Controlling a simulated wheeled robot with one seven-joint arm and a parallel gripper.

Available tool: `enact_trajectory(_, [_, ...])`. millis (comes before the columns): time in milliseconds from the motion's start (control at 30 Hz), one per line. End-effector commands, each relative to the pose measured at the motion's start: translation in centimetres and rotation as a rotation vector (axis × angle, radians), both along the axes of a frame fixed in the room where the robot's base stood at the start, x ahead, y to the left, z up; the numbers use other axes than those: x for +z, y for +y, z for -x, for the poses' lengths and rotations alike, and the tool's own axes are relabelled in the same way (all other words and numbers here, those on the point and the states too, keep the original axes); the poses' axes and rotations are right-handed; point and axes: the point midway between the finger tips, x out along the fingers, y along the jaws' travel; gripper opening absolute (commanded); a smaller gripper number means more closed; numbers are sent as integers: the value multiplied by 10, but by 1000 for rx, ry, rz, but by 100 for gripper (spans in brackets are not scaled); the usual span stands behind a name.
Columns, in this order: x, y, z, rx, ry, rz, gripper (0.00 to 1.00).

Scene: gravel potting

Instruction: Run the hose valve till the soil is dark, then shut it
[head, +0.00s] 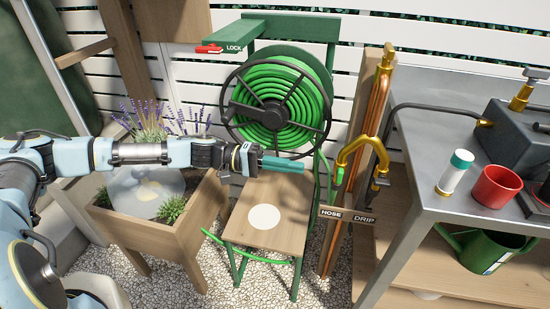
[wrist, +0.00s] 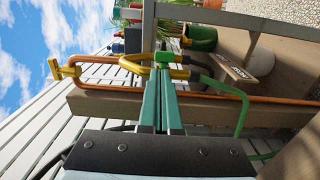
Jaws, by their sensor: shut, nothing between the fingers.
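The brass Y-shaped valve piece (head: 362,146) stands on a copper pipe against a wooden post, above a sign (head: 347,215) reading HOSE and DRIP. A small green part (head: 340,177) hangs at its left, HOSE-side outlet. My gripper (head: 302,166) is shut and empty, level over the chair, its teal fingertips pointing right, a short gap left of the valve. In the wrist view the closed fingers (wrist: 162,75) point at the brass valve (wrist: 178,72) and its green part (wrist: 164,57); contact cannot be told. The green hose (head: 272,105) is coiled on a reel. The soil is not clearly visible.
A wooden planter (head: 160,229) with lavender and a clear dome (head: 147,190) stands under my arm. A green-framed chair (head: 287,229) is below my gripper. The grey bench (head: 440,128) at right holds a red pot (head: 497,187) and a white bottle (head: 455,174).

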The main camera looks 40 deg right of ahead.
Motion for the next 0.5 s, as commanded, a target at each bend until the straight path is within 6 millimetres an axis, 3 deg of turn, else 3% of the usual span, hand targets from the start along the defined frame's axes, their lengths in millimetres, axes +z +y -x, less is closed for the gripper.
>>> enact_trajectory(200, [3,-26,36,-3,3,1,0])
enact_trajectory(500, [1,-43,58,0,1,1,0])
